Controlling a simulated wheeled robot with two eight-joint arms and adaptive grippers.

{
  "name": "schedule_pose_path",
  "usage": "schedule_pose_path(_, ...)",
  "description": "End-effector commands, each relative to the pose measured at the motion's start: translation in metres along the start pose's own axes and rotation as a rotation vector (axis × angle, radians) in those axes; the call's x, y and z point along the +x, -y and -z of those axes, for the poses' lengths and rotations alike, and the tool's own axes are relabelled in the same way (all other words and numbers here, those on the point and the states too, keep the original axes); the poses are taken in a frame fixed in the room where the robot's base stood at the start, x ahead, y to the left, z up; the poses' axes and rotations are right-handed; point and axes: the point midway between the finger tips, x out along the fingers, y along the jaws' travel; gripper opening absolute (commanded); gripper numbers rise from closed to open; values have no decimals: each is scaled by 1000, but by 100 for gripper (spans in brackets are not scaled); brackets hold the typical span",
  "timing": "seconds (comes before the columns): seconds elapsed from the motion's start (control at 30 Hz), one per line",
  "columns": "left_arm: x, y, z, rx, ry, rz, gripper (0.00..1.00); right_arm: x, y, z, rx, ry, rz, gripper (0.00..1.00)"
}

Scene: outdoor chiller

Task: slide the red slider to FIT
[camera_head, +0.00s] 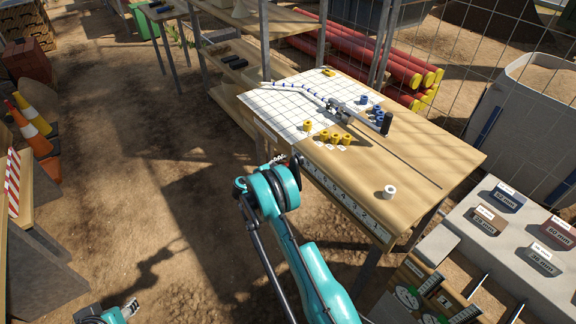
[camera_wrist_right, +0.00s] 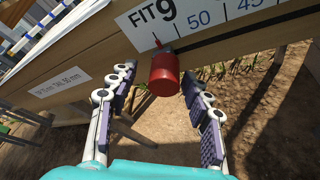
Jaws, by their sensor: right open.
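The red slider (camera_wrist_right: 165,75) is a short red cylinder on the front edge of the wooden table, seen in the right wrist view. My right gripper (camera_wrist_right: 157,80) is open, with one finger on each side of the slider and gaps visible. In the head view my right gripper (camera_head: 278,161) is at the table's front edge, and the slider cannot be made out. My left gripper (camera_head: 128,307) is low at the bottom left, away from the table.
The table (camera_head: 430,150) carries a gridded sheet, a jointed rod, several yellow and blue pieces and a white ring (camera_head: 389,191). A grey block stand (camera_head: 500,250) is at the right. Traffic cones (camera_head: 30,118) stand at the far left. Bare ground lies before the table.

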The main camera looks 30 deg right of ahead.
Motion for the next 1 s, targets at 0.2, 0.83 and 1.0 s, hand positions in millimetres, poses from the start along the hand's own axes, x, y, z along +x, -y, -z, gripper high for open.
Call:
schedule_pose_path(0.2,0,0,0,0,0,0,40,-49,-1,0,-1,-2,-4,49)
schedule_pose_path(0.83,0,0,0,0,0,0,40,-104,-1,0,0,0,-2,49)
schedule_pose_path(1.0,0,0,0,0,0,0,40,-104,-1,0,0,0,-2,49)
